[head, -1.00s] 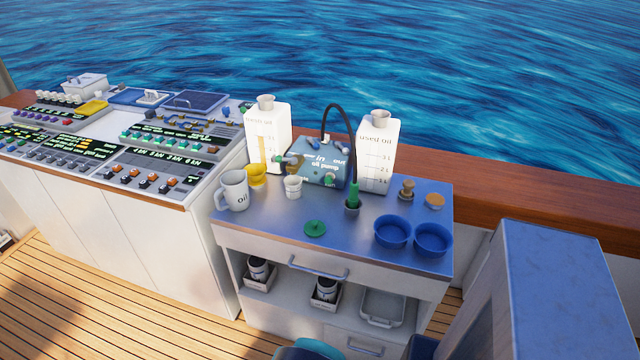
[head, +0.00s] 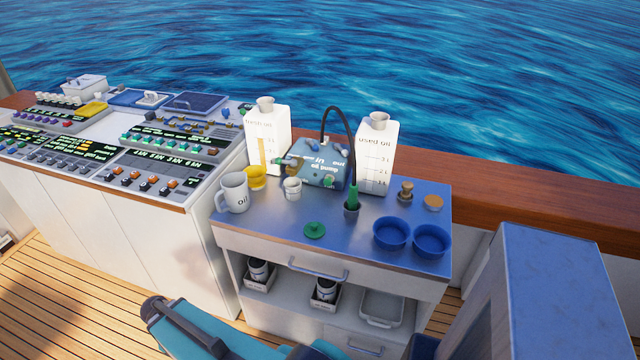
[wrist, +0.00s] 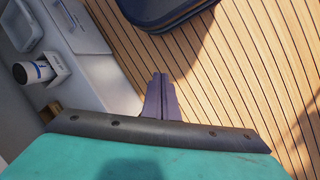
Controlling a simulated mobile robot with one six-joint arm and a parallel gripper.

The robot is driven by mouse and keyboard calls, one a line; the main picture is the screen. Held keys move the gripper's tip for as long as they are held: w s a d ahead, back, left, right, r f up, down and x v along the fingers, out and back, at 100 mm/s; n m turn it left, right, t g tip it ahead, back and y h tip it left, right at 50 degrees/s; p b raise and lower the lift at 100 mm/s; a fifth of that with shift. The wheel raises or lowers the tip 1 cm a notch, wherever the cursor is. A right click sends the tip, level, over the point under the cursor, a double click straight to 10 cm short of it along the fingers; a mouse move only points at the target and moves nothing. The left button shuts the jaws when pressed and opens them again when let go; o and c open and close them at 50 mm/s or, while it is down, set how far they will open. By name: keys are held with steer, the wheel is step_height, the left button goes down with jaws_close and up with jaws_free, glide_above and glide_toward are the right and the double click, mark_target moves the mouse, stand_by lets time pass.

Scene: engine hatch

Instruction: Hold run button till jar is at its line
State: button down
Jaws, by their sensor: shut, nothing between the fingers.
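A blue oil pump box (head: 320,172) stands on the metal-topped cabinet. It has small coloured buttons, one of them green (head: 329,182); their labels are too small to read surely. Left of it is a white jar (head: 266,135) with a yellowish level strip and scale. Right of it is a white jar marked used oil (head: 376,155), with a litre scale; its level is not clear to me. A black hose (head: 337,112) arches from the pump to a green nozzle (head: 353,196) in a dark holder. My gripper (wrist: 160,80) is shut and empty over the deck, away from the pump.
A mug (head: 233,193), yellow cup (head: 255,178), small white cup (head: 292,188), green lid (head: 315,230) and two blue bowls (head: 392,233) share the cabinet top (head: 275,222). A control console (head: 110,150) stands left. A tall grey-blue block (head: 560,290) stands at right front.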

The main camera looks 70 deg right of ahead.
mark_target(329, 181)
steer(key=w+d+r+m+t+h+p, duration=0.1)
steer(key=w+d+r+m, duration=0.2)
steer(key=d+r+m, duration=0.55)
steer(key=w+d+r+m+t+h+p, duration=0.1)
steer(key=w+d+r+m+h, duration=0.15)
steer(key=d+r, duration=1.1)
steer(key=s+d+r+m, duration=0.2)
steer(key=d, duration=0.2)
steer(key=s+d+r+m, duration=0.2)
steer(key=d+r, duration=0.1)
steer(key=d, duration=0.2)
steer(key=s+d+r+m+g, duration=0.1)
steer(key=s+d+r+m, duration=0.1)
steer(key=d+m, duration=0.1)
steer(key=shift+s+d+r+h, duration=0.2)
steer(key=shift+s+d+h, duration=0.05)
steer(key=shift+d, duration=0.4)
steer(key=s+d+r+m+g, duration=0.2)
steer(key=s+d+r+m, duration=0.6)
steer(key=s, duration=0.5)
steer(key=shift+d+m+h, duration=0.3)
steer(key=shift+d+h, duration=0.1)
steer(key=shift+d, duration=0.8)
steer(key=shift+s, duration=0.1)
steer(key=shift+p+x, duration=1.55)
steer(key=shift+x, duration=3.25)
steer(key=shift+d+f+p, duration=0.15)
steer(key=shift+d+p, duration=0.9)
steer(key=shift+d, duration=1.05)
